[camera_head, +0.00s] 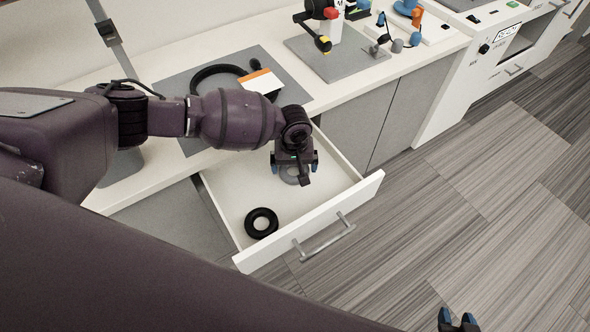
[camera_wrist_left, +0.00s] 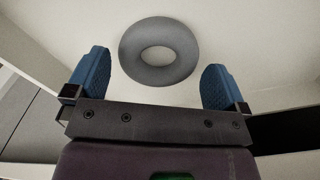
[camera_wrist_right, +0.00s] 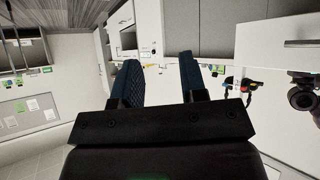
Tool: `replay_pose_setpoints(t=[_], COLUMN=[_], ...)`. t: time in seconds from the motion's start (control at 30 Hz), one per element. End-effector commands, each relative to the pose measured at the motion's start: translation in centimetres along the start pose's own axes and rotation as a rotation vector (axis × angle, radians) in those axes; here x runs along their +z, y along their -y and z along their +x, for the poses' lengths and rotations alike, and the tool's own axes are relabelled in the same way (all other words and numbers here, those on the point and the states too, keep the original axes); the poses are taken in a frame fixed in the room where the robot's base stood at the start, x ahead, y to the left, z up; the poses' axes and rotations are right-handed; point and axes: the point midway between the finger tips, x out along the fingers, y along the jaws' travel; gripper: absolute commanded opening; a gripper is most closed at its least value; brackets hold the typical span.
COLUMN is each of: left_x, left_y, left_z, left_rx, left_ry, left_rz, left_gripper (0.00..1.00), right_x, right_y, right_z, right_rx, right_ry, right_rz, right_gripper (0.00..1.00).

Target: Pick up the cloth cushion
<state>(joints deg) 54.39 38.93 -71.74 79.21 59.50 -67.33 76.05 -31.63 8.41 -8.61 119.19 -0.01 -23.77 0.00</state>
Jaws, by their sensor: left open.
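A grey ring-shaped cushion, which looks like the cloth cushion (camera_wrist_left: 183,66), lies in the open white drawer. My right gripper (camera_head: 457,320) is at the bottom right of the head view, away from the drawer. In the right wrist view its fingers (camera_wrist_right: 162,72) are a little apart and empty.
The drawer front (camera_head: 328,232) has a metal handle. The counter above holds a grey mat with a black headband (camera_head: 216,72), a white-orange card (camera_head: 262,82) and a grey board (camera_head: 345,62).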

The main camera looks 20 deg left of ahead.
Motion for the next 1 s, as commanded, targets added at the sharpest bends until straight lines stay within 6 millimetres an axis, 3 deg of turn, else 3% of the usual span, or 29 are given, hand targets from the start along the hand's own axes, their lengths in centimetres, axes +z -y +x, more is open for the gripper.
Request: replay_pose_setpoints(t=[0.03, 0.13, 0.4, 0.67, 1.0], left_x=[0.2, 0.2, 0.0, 0.1, 0.0], left_y=[0.0, 0.0, 0.0, 0.0, 0.0], left_z=[1.3, 2.5, 2.6, 2.6, 1.8], left_rx=[-0.004, -0.003, 0.000, -0.001, 0.001], left_ry=[0.006, 0.006, 0.001, 0.001, -0.001], left_rz=[0.001, 0.000, 0.000, 0.000, 0.000], left_gripper=[1.00, 1.00, 1.00, 0.62, 0.62], right_x=[0.8, 0.9, 0.3, 0.5, 0.1], right_y=[0.1, 0.1, 0.0, 0.0, 0.0], right_z=[0.2, 0.2, 0.1, 0.2, 0.1], right_rx=[-0.001, -0.002, -0.003, -0.004, -0.002], right_ry=[0.012, 0.014, 0.003, 0.007, 0.001], right_rz=[0.000, -0.002, -0.008, -0.008, -0.004], right_gripper=[0.39, 0.39, 0.39, 0.39, 0.39])
